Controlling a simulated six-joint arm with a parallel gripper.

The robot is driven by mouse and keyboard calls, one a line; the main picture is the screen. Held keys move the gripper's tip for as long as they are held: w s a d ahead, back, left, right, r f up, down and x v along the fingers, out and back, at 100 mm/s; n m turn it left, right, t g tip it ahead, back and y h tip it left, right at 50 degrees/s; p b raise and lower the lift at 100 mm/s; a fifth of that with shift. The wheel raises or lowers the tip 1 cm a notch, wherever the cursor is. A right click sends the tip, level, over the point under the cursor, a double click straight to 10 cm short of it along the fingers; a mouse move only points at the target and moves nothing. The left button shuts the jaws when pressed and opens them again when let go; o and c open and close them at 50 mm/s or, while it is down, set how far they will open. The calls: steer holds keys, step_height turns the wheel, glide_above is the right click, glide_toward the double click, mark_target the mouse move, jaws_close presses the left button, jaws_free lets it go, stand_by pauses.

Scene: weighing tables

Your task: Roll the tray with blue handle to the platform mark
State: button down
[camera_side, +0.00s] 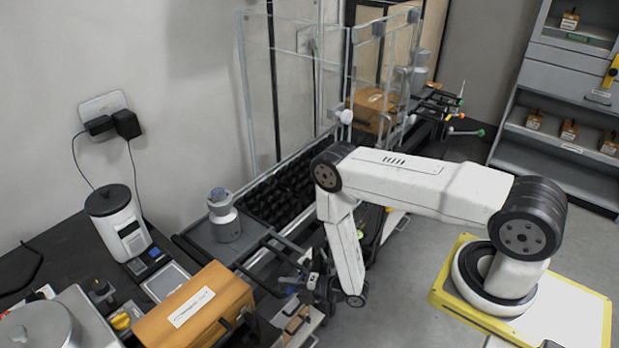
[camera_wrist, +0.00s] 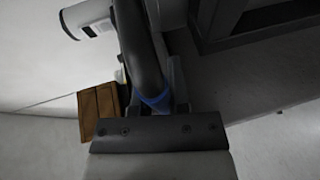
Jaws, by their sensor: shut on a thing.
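My gripper (camera_side: 318,286) is low at the front of the bench, at the end of dark rails beside the wooden box. In the wrist view its fingers (camera_wrist: 152,85) are shut around a dark handle bar with a blue band (camera_wrist: 152,99). In the side view, a little blue handle (camera_side: 291,288) shows by the fingers, mostly hidden. The dark tray (camera_side: 205,243) stands behind, left of the gripper, carrying a grey canister (camera_side: 225,222). I cannot make out the platform mark.
A wooden box (camera_side: 190,310) stands close left of my gripper. A clear-walled enclosure (camera_side: 290,90) over a black roller bed (camera_side: 285,195) lies behind. Handles with green and red ends (camera_side: 470,132) are at the far right. Open floor (camera_side: 410,270) lies right.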

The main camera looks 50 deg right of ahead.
mark_target(309, 252)
steer(key=shift+d, duration=0.15)
steer(key=d, duration=4.4)
steer(key=shift+d, duration=0.15)
steer(key=c, duration=0.6)
jaws_free()
steer(key=shift+a, duration=0.25)
steer(key=a, duration=3.1)
